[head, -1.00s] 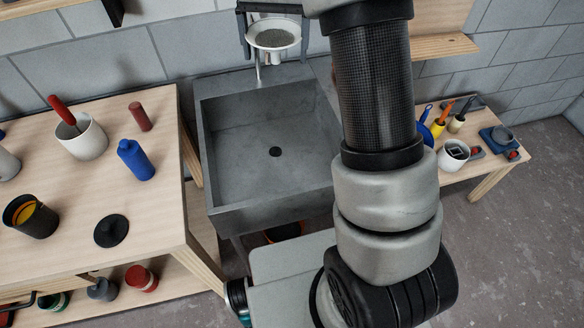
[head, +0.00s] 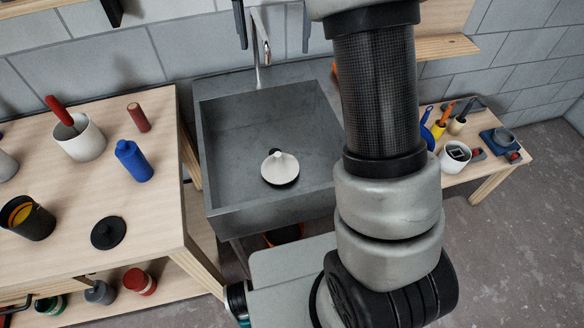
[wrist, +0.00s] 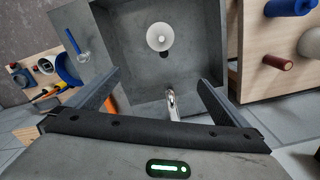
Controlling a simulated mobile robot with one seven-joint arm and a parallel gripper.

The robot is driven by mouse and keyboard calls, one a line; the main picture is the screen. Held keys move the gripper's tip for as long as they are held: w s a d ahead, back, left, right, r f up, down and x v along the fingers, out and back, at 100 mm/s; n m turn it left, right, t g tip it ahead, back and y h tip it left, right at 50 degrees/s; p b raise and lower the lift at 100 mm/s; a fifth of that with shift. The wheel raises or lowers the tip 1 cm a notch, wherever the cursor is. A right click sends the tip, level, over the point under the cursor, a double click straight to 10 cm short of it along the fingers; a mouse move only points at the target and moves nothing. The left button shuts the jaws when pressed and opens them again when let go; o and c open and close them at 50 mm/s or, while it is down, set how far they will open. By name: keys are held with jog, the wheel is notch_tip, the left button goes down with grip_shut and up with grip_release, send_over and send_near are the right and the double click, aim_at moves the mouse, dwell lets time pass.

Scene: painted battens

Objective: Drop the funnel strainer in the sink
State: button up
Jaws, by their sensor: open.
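The white funnel strainer (head: 280,168) lies in the grey sink (head: 222,150), mouth down with its spout pointing up, near the drain. It also shows in the wrist view (wrist: 159,37) inside the basin. My gripper (head: 274,32) is above the back of the sink near the tap, with its fingers wide apart and nothing between them. In the wrist view the open fingers (wrist: 155,92) reach toward the sink from either side, clear of the strainer.
A metal tap (head: 262,45) stands at the sink's back edge. The left bench (head: 75,215) holds a white pot (head: 80,140), a blue bottle (head: 133,160) and a black lid (head: 108,233). A small table (head: 478,160) with brushes stands right.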

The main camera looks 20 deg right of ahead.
notch_tip(320, 180, up, 13)
jog(key=p, duration=0.1)
jog(key=shift+r, duration=0.15)
dwell(0.3)
jog(key=s+r+n+t, duration=0.2)
jog(key=s+r+t, duration=0.1)
jog(key=s, duration=1.1)
jog(key=s+f+n+t, duration=0.2)
jog(key=s+f, duration=0.7)
jog(key=s, duration=0.6)
jog(key=shift+f+n+t, duration=0.3)
jog(key=shift+f, duration=0.05)
